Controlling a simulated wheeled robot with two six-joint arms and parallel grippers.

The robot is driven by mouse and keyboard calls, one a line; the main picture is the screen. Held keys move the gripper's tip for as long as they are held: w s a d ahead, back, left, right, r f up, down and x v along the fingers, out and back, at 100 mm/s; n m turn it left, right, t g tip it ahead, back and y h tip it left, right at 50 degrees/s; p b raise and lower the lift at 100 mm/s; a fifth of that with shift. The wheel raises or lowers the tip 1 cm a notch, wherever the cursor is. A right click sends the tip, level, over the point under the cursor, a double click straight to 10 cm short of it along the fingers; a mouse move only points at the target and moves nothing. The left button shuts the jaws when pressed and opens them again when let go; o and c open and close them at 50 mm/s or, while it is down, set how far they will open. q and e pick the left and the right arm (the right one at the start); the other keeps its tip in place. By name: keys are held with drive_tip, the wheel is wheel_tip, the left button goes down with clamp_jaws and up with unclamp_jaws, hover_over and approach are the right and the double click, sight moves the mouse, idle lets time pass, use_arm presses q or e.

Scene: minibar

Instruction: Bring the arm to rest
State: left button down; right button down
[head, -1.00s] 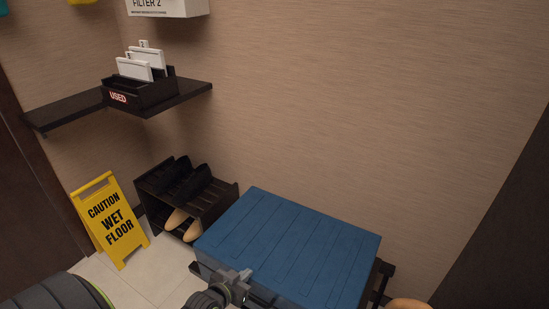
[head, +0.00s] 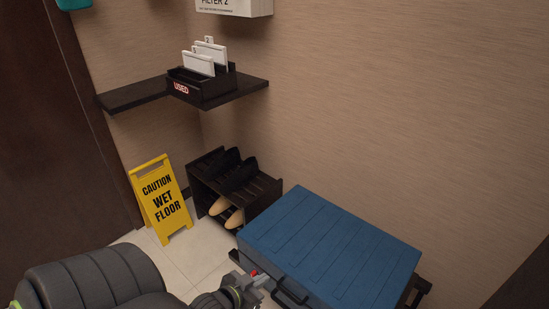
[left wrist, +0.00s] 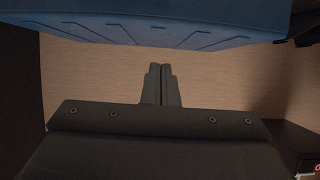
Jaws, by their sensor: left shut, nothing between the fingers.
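My left gripper (head: 246,284) is at the bottom of the head view, close to the near left side of a blue suitcase (head: 335,250). In the left wrist view its two fingers (left wrist: 162,84) are together with nothing between them. The suitcase's ribbed blue face (left wrist: 160,25) spans the top of that view, apart from the fingers in the picture. I cannot tell whether the gripper touches the suitcase. My dark arm links fill the bottom left of the head view. My right gripper is not in view.
A yellow wet floor sign (head: 161,200) stands at the left beside a dark shoe rack (head: 262,190) with shoes. Above is a wall shelf (head: 135,94) with a "USED" box (head: 205,87) of white cards. Pale tiled floor (head: 205,255) shows between sign and suitcase.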

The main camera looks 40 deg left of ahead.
use_arm(q)
drive_tip(key=s+a+f+g+y, duration=0.1)
drive_tip(key=s+f+g, duration=0.4)
drive_tip(key=f, duration=0.8)
drive_tip(key=s+d+f+g, duration=0.3)
drive_tip(key=s+f, duration=0.7)
drive_tip(key=s, duration=0.1)
drive_tip(key=s+d+f+g, duration=0.3)
drive_tip(key=s+f, duration=0.6)
drive_tip(key=s, duration=0.3)
drive_tip(key=shift+s+d+f+g+h, duration=0.15)
drive_tip(key=shift+d+f+g+h, duration=0.2)
drive_tip(key=shift+d, duration=0.4)
